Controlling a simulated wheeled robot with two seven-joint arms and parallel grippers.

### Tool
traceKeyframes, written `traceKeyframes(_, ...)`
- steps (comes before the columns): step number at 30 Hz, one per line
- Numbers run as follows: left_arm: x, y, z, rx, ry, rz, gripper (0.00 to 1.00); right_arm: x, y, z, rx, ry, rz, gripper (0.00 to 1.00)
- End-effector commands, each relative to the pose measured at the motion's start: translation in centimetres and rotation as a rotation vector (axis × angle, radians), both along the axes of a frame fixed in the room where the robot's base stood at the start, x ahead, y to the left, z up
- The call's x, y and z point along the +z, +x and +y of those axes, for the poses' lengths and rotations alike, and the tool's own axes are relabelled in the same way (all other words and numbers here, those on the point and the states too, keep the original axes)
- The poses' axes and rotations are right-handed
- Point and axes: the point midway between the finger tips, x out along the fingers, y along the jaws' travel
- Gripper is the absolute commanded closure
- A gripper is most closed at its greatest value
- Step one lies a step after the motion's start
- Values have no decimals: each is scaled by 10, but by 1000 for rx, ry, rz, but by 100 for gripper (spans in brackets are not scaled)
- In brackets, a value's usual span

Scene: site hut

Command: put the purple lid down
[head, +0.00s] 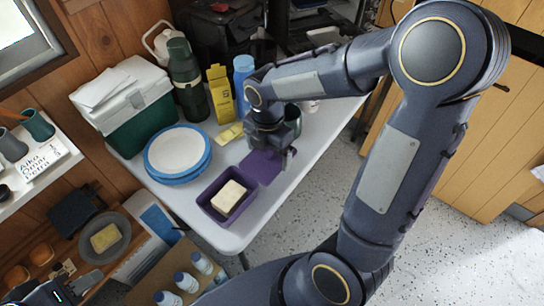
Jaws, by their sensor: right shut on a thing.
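The purple lid (260,166) is under my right gripper (286,158), which is shut on it. The lid is over the white table (305,153), behind and right of an open purple box (214,211) with a pale yellow block (228,197) in it. I cannot tell whether the lid touches the table. The gripper and wrist hide part of the lid. My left gripper (70,293) is at the bottom left corner, partly cut off, and its jaws are unclear.
Stacked blue-rimmed plates (178,150), a green cooler (140,118), a dark green flask (186,80), a yellow carton (220,93) and a blue bottle (243,70) crowd the table's left and back. The right front of the table is clear. White bottles (187,282) stand below.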

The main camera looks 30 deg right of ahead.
Motion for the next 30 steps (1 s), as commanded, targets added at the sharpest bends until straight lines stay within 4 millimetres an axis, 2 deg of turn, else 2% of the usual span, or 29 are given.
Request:
traceKeyframes(1, -2, 0, 0, 0, 0, 0, 64, -11, 5, -6, -4, -1, 4, 34)
traceKeyframes(3, -3, 0, 0, 0, 0, 0, 64, -20, 11, -11, -3, -1, 2, 34)
traceKeyframes(12, -5, 0, 0, 0, 0, 1, 64, -44, 24, -24, -2, 0, 2, 34)
traceKeyframes(17, -9, 0, 0, 0, 0, 1, 64, -66, 23, -22, 0, 0, 2, 34)
traceKeyframes(30, -12, 0, 0, 0, 0, 0, 64, -74, 24, -22, -1, 0, -1, 34)
